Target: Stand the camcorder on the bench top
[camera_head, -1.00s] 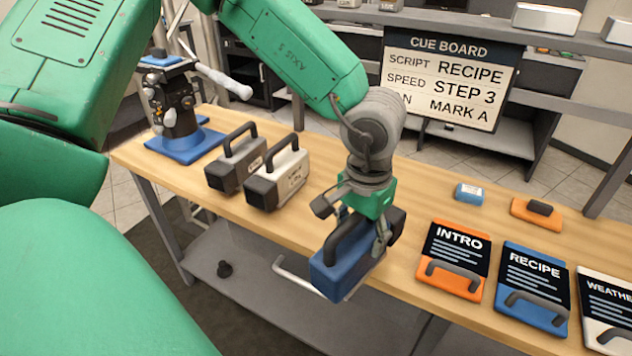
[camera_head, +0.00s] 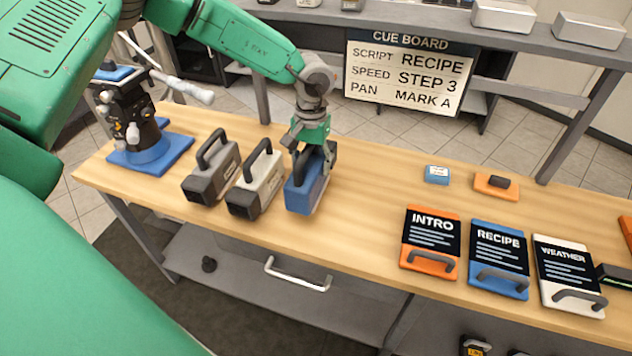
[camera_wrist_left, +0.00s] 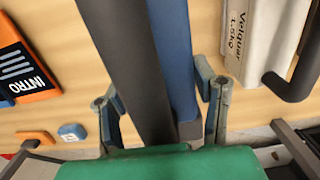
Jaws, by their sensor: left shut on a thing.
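The blue camcorder (camera_head: 302,196) with a dark top handle is upright at the bench top (camera_head: 345,235), just right of the white camcorder (camera_head: 258,192). I cannot tell for certain whether its base touches the wood. My left gripper (camera_head: 312,158) is above it, shut on its handle. In the left wrist view, the blue body (camera_wrist_left: 172,40) and dark handle lie between the two fingers (camera_wrist_left: 160,100). A grey camcorder (camera_head: 212,178) stands left of the white one. My right gripper is not in view.
A camera head on a blue base (camera_head: 152,155) stands at the bench's left end. INTRO (camera_head: 431,238), RECIPE (camera_head: 498,255) and WEATHER (camera_head: 568,272) boards lie to the right. A small blue box (camera_head: 437,174) and an orange plate (camera_head: 497,186) lie behind them.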

